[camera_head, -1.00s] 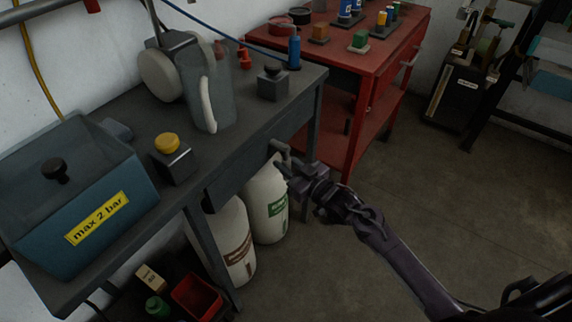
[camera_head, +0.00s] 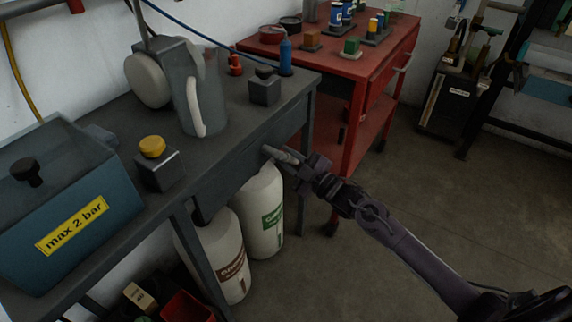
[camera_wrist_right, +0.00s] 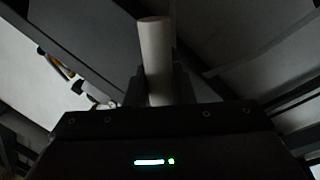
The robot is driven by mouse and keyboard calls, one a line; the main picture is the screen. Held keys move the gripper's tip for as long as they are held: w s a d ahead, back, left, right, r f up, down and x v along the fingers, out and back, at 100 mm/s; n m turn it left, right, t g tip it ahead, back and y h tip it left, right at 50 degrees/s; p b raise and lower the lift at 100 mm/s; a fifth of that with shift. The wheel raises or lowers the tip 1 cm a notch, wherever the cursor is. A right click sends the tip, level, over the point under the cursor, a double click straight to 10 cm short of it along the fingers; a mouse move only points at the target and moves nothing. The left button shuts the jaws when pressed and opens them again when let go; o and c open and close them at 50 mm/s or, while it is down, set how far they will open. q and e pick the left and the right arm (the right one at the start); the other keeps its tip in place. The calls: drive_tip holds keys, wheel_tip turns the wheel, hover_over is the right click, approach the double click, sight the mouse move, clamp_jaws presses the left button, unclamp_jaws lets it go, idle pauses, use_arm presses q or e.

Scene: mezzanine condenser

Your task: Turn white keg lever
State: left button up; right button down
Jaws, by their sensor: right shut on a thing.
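Two white kegs stand under the grey bench in the head view, one with a green label (camera_head: 262,205) and one with a brown label (camera_head: 219,255). A pale rod-like lever (camera_head: 272,152) sticks out at the bench's front edge, above the green-labelled keg. My right gripper (camera_head: 297,160) is shut on this lever. In the right wrist view the pale round lever (camera_wrist_right: 154,45) stands between the two dark fingers of the gripper (camera_wrist_right: 158,88). The lever's joint to the keg is hidden. My left gripper is not in view.
A red cart (camera_head: 355,70) stands behind. The floor (camera_head: 450,190) on the right is clear.

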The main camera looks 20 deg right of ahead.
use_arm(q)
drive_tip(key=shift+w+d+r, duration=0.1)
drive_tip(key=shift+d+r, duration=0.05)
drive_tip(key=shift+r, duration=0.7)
use_arm(e)
drive_tip(key=shift+w+d+r+n, duration=0.1)
drive_tip(key=shift+d+r+n, duration=0.1)
drive_tip(key=shift+n, duration=0.4)
drive_tip(key=c, duration=1.3)
unclamp_jaws()
